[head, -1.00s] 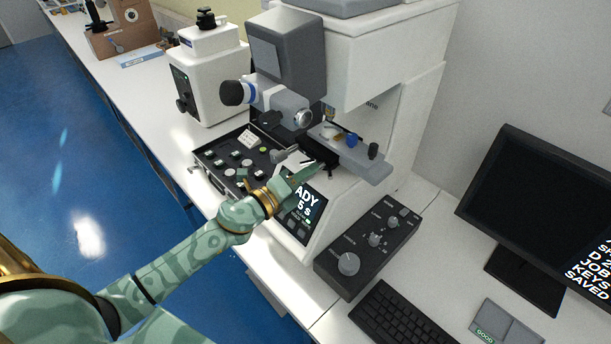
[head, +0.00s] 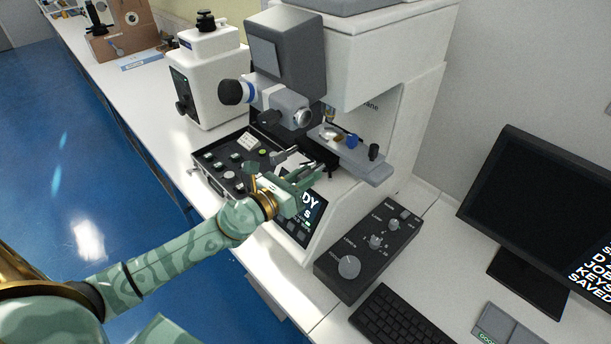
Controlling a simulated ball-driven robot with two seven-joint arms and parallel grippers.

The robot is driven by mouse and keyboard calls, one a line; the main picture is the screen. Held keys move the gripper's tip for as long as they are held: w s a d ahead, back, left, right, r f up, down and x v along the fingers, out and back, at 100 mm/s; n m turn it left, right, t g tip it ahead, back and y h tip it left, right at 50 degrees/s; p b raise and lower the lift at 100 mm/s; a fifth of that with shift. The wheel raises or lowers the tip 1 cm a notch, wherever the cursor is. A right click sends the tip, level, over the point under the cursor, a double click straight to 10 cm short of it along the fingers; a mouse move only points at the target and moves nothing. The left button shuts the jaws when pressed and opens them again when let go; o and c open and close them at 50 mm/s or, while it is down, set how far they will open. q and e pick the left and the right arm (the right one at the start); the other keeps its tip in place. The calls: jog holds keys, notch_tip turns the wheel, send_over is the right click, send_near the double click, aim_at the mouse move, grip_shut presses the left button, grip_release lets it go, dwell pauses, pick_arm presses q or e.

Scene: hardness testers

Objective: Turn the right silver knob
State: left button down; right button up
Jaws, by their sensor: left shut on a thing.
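My left gripper (head: 312,178) reaches in from the left to the front of the white hardness tester (head: 345,200), just below its stage. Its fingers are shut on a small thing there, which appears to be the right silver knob. The fingers hide most of that knob, so how far it is turned cannot be told. The tester's lit screen (head: 313,206) lies just under the gripper and is partly covered by it. My right gripper is not in view.
A dark control box (head: 345,285) with silver dials stands to the right of the tester. An open case of small parts (head: 215,160) lies to the left. The grey stage arm (head: 365,165) and eyepiece (head: 235,92) overhang close by. A keyboard and monitor (head: 540,190) stand at right.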

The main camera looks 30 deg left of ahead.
pick_arm(q)
jog(key=m, duration=0.4)
jog(key=shift+f+m, duration=0.1)
jog(key=shift+m, duration=0.2)
jog(key=m+p, duration=0.1)
jog(key=m, duration=0.2)
jog(key=shift+d+m, duration=0.1)
jog(key=shift+m, duration=0.3)
jog(key=m+p, duration=0.1)
jog(key=m, duration=0.2)
jog(key=shift+s+m, duration=0.1)
jog(key=shift+m, duration=0.2)
jog(key=m+p, duration=0.2)
jog(key=m, duration=0.2)
jog(key=shift+m, duration=0.3)
jog(key=m+p, duration=0.2)
jog(key=m, duration=0.2)
jog(key=m+p, duration=0.2)
jog(key=m, duration=0.2)
jog(key=m+p, duration=0.2)
jog(key=m, duration=0.2)
jog(key=shift+m+p, duration=0.7)
jog(key=shift+m, duration=1.2)
jog(key=shift+m, duration=0.3)
